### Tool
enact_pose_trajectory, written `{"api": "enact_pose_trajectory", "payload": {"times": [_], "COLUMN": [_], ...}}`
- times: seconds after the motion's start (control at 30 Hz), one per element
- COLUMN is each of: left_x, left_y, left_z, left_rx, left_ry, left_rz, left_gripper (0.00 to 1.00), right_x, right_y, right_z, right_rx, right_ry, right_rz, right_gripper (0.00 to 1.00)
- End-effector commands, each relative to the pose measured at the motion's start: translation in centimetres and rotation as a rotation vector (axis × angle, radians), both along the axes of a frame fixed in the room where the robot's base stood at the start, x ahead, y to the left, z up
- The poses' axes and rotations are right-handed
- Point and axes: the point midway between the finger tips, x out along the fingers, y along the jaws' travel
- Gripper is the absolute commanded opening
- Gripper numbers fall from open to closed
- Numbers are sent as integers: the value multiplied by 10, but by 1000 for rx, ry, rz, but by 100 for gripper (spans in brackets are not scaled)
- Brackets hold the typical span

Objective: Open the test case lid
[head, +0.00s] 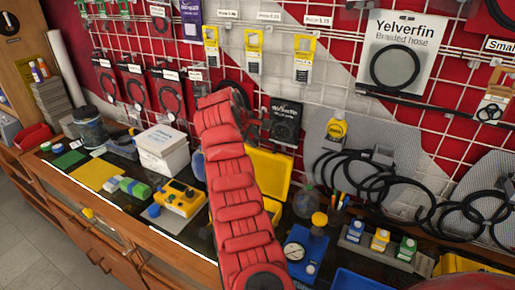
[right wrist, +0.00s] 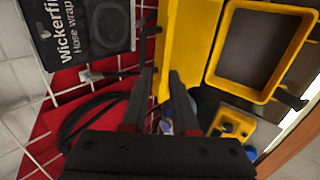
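The yellow test case (right wrist: 213,75) stands on the bench, with a dark interior showing inside its rim in the right wrist view. Its yellow lid (head: 268,172) stands raised at the back in the head view, partly behind my red-sleeved right arm. The lid (right wrist: 188,45) also shows beside the case in the right wrist view. My right gripper (right wrist: 164,80) has its two dark fingers parted, with nothing seen between them. Its fingertips are near the lid's lower end in that picture; I cannot tell whether they touch it. My left gripper is not in view.
A yellow meter (head: 181,198) and a white box (head: 162,152) are left of my arm. A blue regulator block with a gauge (head: 305,250) is right of it. A black hose-wrap packet (head: 286,120) hangs behind the lid. Black hoses (head: 400,195) hang at right.

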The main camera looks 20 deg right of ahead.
Motion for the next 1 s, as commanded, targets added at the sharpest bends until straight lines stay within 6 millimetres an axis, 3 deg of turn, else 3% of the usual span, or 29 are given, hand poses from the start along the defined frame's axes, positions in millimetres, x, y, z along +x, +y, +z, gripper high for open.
{"api": "enact_pose_trajectory", "payload": {"times": [0.1,0.4,0.6,0.87,1.0], "left_x": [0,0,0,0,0], "left_y": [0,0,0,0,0], "left_z": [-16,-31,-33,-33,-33], "left_rx": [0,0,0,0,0], "left_ry": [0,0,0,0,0], "left_rz": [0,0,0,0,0], "left_gripper": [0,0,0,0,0], "right_x": [-12,-36,-42,-43,-39], "right_y": [16,47,54,54,53], "right_z": [24,77,89,90,89], "right_rx": [2,3,0,0,-9], "right_ry": [-8,-4,0,0,-11], "right_rz": [0,0,-1,-1,2], "right_gripper": [27,27,27,27,2]}}
